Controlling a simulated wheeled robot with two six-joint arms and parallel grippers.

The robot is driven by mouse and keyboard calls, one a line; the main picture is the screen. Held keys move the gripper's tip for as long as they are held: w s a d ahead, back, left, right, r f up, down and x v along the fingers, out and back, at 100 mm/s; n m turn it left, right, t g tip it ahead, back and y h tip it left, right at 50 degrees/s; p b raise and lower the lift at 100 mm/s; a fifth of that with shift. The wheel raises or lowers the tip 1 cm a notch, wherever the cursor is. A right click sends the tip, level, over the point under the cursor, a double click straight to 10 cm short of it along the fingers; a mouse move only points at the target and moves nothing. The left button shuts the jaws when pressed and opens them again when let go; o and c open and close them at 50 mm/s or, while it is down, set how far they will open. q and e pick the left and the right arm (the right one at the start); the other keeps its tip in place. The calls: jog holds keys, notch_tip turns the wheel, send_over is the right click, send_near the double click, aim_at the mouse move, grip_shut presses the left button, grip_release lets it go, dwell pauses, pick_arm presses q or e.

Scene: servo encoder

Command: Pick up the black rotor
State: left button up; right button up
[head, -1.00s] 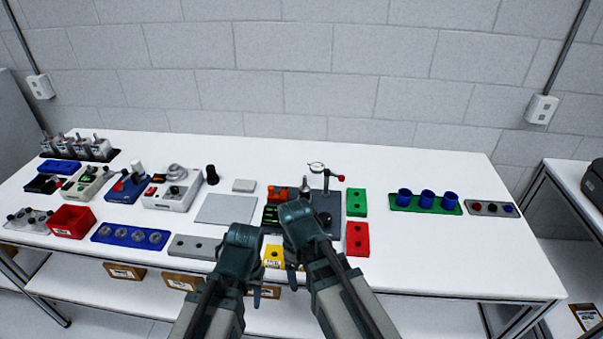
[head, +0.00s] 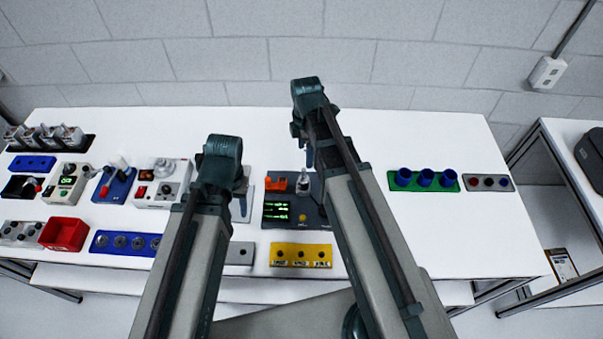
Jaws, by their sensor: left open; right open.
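I cannot say for certain which part is the black rotor. A grey holder (head: 510,186) at the far right of the table carries small round parts, including a dark one (head: 489,183) in the middle; they are too small to identify. My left gripper (head: 241,205) is open over the grey plate left of the dark test station (head: 270,222), its fingers partly hidden. My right gripper (head: 308,156) is open, farther back, above the rear of the dark station. Its arm hides the station's right side. Nothing shows in either gripper.
A green holder (head: 395,188) with blue cups stands left of the grey holder. A yellow block (head: 301,247) lies at the front edge. A red bin (head: 64,234), a blue tray (head: 97,250) and several devices fill the left side. The table is bare at front right.

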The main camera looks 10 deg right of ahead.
aim_at(304, 175)
jog(key=shift+s+f+b, duration=0.1)
jog(key=shift+f+b, duration=0.3)
pick_arm(q)
notch_tip(304, 175, down, 14)
jog(key=b, duration=1.3)
pick_arm(e)
jog(key=f, duration=1.3)
jog(key=shift+a+f, duration=0.1)
jog(key=shift+a, duration=0.1)
pick_arm(q)
jog(key=shift+r, duration=0.1)
pick_arm(e)
grip_shut()
